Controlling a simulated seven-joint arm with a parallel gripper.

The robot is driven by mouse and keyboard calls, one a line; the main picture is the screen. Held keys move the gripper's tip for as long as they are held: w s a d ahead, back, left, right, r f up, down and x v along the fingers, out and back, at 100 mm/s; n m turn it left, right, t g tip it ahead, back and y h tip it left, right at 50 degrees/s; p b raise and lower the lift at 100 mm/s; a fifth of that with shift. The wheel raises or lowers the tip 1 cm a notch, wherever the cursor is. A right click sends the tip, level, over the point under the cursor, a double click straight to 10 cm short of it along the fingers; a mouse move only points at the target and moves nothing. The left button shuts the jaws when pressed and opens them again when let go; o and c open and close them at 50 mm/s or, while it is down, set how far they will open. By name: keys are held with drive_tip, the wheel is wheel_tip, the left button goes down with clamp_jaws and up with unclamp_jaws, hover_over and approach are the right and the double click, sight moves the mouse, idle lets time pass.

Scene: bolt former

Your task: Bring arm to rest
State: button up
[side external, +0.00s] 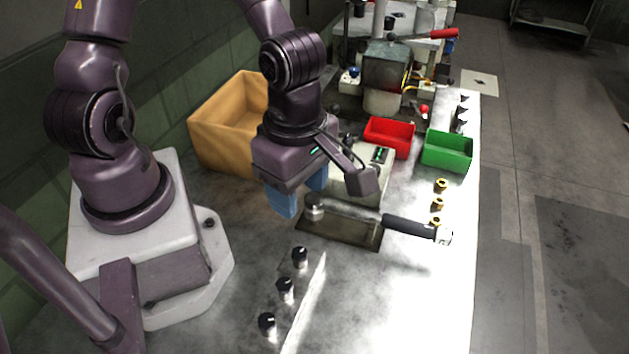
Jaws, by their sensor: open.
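My gripper (301,197) hangs from my dark purple arm near the middle of the side external view, pointing down. Its two blue fingers are apart with nothing visible between them. It is above the table, just left of and behind a lever with a black handle (408,226). The lever lies across a dark base plate (345,233), with a round metal knob at its left end. I cannot tell exactly how high the fingertips are above the table.
A cardboard box (213,132) stands behind my gripper. A red bin (388,137) and a green bin (447,151) sit at the back right. Several brass pieces (438,204) line the right edge. Black-topped pegs (285,289) stand in front. A machine (388,75) stands at the back.

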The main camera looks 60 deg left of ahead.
drive_tip(key=s+a+n+g+y, duration=0.1)
drive_tip(key=a+n, duration=0.4)
drive_tip(key=n, duration=1)
drive_tip(key=s+a+n+g+y, duration=0.15)
drive_tip(key=a+n, duration=0.25)
drive_tip(key=n, duration=1.1)
wheel_tip(320, 180, up, 16)
drive_tip(key=a+n+t+h, duration=0.2)
drive_tip(key=n+t, duration=0.6)
drive_tip(key=n, duration=1)
drive_tip(key=shift+w+a+f+n, duration=0.15)
drive_tip(key=shift+w+a+n, duration=0.15)
drive_tip(key=shift+w+a, duration=0.05)
drive_tip(key=shift+h, duration=0.25)
